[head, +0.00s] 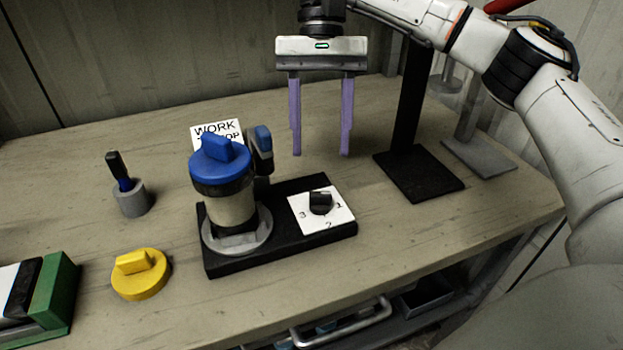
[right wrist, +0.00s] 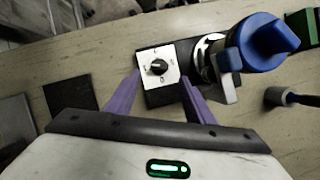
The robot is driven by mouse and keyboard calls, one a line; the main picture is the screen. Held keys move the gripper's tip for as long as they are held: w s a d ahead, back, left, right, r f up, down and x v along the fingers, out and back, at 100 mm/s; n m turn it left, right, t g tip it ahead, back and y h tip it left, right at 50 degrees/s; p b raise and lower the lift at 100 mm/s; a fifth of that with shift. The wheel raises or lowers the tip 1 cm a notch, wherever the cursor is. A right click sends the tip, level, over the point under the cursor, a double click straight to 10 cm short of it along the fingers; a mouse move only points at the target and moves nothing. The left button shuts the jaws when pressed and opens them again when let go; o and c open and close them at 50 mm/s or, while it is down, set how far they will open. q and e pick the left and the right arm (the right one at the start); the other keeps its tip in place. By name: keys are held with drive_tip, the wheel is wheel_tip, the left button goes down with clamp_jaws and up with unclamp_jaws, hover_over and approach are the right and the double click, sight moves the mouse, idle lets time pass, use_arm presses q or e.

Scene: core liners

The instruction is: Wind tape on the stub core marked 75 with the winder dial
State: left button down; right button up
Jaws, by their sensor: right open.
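The winder is a black base (head: 225,266) with a round grey turntable (head: 236,242) and a white dial plate marked 1, 2 and 3 (head: 337,216). The black dial knob (head: 321,203) sits on the plate; it also shows in the right wrist view (right wrist: 158,67). A beige core (head: 232,208) with a black band and a blue handled cap (head: 221,159) stands upright on the turntable. No 75 marking is legible. My right gripper (head: 320,154) is open and empty, above and behind the dial; its purple fingers show in the right wrist view (right wrist: 160,85). My left gripper is not in view.
A yellow handled cap (head: 140,273) lies left of the winder. A grey holder with a dark-handled tool (head: 131,199) stands behind it. A green block (head: 58,297) is at the left edge. A black stand (head: 419,178) is at right. A blue-tipped arm (head: 260,145) stands beside the core.

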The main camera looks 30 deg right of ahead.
sight(320, 192)
drive_tip(key=b+x, duration=0.1)
drive_tip(key=x, duration=0.3)
drive_tip(key=shift+f+b, duration=0.15)
drive_tip(key=shift+b, duration=0.2)
drive_tip(key=b+x, duration=0.1)
drive_tip(key=x, duration=0.1)
drive_tip(key=shift+s+f, duration=0.2)
drive_tip(key=shift+f, duration=0.05)
drive_tip(key=shift+s+a+f+b, duration=0.1)
drive_tip(key=shift+f+b, duration=0.05)
drive_tip(key=shift+f, duration=0.2)
drive_tip(key=shift+s+a+f+b, duration=0.1)
drive_tip(key=shift+a+f+b, duration=0.05)
drive_tip(key=shift+f, duration=0.15)
drive_tip(key=c, duration=1)
